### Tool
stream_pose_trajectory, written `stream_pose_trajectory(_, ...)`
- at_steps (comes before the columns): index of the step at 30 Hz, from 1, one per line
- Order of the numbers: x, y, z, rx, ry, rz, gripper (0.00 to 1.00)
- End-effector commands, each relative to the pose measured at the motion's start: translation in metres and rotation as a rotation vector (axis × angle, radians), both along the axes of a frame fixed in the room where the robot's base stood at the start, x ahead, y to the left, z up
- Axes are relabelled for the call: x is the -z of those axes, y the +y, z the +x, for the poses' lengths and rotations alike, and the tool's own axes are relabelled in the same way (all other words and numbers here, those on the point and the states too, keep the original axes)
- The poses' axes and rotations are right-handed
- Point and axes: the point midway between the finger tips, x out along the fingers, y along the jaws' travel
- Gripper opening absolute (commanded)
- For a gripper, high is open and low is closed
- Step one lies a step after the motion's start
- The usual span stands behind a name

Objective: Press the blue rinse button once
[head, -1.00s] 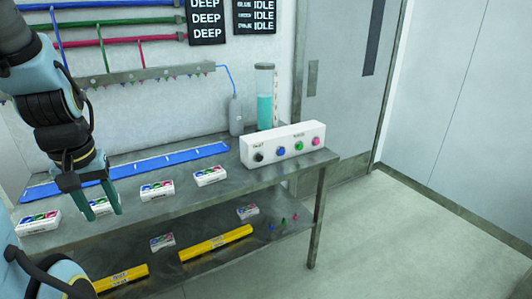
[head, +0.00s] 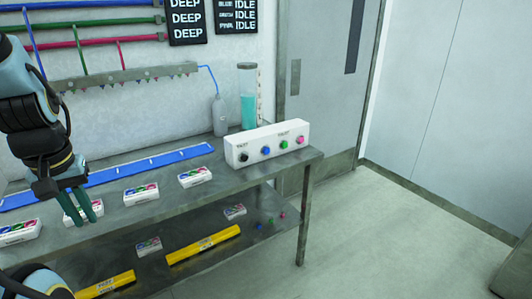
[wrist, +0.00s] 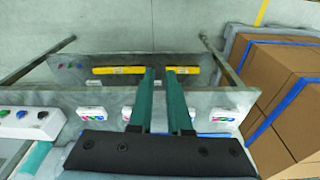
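The blue button (head: 265,150) is on the front of a white panel box (head: 270,137) at the right end of the bench. It sits between a black knob (head: 244,157) and a green button (head: 284,144), with a pink button (head: 300,140) at the far right. The box also shows at the left edge of the wrist view (wrist: 40,118). My gripper (head: 88,215) hangs over the bench's left part, well left of the box. In the wrist view its two green fingers (wrist: 160,72) stand apart with nothing between them.
Several small white boxes with coloured tops (head: 141,194) stand along the bench (head: 215,190). Behind them lies a blue strip (head: 120,171). A clear cylinder of teal liquid (head: 248,100) and a grey bottle (head: 219,117) stand behind the panel. Yellow bars (head: 203,245) lie on the lower shelf.

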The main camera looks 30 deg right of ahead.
Motion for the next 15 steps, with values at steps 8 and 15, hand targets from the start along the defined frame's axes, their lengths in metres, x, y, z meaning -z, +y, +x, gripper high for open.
stream_pose_trajectory(8,-0.0001,0.0000,0.0000,0.000,0.000,0.000,0.00)
stream_pose_trajectory(15,-0.0001,0.0000,0.0000,0.000,0.000,0.000,0.00)
